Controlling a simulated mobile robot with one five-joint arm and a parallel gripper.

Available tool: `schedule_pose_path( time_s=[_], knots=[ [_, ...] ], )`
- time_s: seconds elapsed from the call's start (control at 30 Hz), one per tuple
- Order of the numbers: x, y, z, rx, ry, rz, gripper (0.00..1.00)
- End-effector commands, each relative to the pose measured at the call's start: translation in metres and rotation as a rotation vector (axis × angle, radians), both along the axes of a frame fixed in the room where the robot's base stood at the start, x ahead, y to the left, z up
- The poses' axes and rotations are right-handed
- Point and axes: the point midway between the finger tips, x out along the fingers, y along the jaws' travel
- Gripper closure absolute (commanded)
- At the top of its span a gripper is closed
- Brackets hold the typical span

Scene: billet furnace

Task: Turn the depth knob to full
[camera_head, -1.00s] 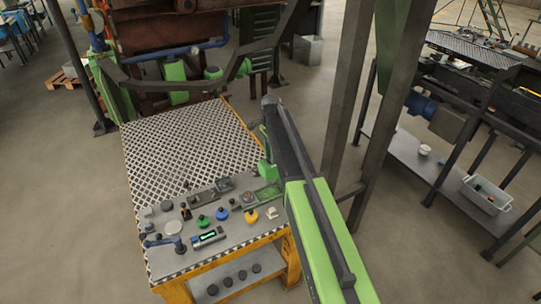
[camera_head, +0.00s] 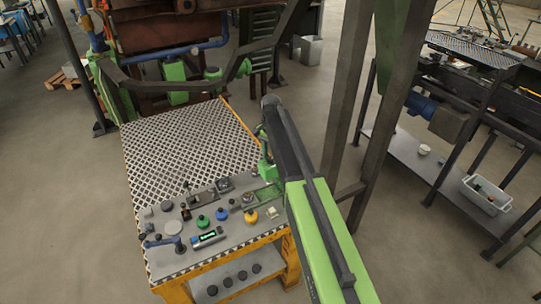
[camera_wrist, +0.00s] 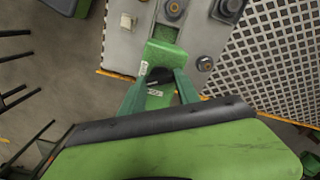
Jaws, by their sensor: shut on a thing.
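My gripper (camera_wrist: 160,82) is at the right edge of the control panel (camera_head: 165,262), and its green end (camera_head: 266,168) shows in the head view. No label marking the depth knob can be read.
A patterned plate (camera_head: 180,150) lies behind. A steel post (camera_head: 345,110) stands close to the right of my arm.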

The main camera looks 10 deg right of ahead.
Motion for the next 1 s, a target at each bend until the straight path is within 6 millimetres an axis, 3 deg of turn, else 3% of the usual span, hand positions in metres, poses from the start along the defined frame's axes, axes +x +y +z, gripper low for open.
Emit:
schedule_pose_path(
  time_s=[1.0],
  knots=[
    [-0.0019,0.0000,-0.0005,0.001,0.005,0.904,1.00]
  ],
)
